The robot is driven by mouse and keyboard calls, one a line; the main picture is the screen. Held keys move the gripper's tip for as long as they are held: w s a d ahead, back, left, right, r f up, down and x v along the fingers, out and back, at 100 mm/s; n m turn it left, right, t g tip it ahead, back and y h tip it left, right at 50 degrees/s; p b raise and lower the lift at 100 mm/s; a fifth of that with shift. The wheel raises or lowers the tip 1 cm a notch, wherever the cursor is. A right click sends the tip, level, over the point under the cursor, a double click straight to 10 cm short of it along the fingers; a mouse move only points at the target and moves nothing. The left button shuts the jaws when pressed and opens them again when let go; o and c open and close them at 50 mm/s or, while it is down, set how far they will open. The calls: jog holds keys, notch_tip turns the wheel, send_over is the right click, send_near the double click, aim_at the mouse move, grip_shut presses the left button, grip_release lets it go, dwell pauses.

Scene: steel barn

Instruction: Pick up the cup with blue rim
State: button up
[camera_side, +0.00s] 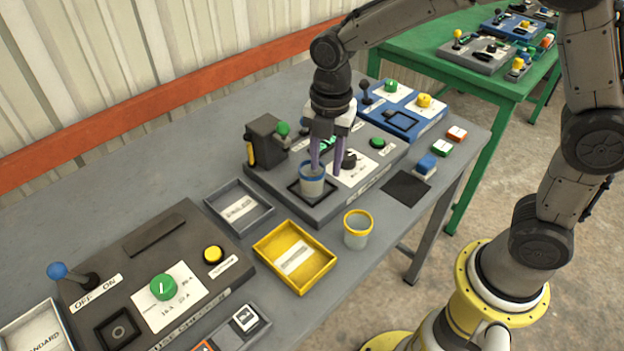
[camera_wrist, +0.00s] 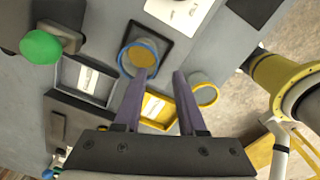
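The cup with blue rim (camera_side: 312,183) stands upright on a dark square pad on the grey control panel. The wrist view shows its blue rim and yellowish inside (camera_wrist: 140,57). My gripper (camera_side: 327,162) points down at the cup, its two purple fingers apart with nothing between them. In the wrist view my gripper (camera_wrist: 159,73) has its left fingertip overlapping the cup's near rim and its right fingertip to the right of the cup. I cannot tell whether the left finger is inside the cup, above it or touching it.
A yellow-rimmed cup (camera_side: 357,232) stands on the table near a yellow tray (camera_side: 296,282). A grey tray (camera_side: 262,221) lies left of the blue-rimmed cup. A dark box with a green-knobbed lever (camera_side: 268,140) rises behind. A black square (camera_side: 406,189) lies flat at right.

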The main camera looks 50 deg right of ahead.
aim_at(322, 174)
jog(key=f, duration=0.5)
jog(key=shift+w, duration=0.4)
grip_shut()
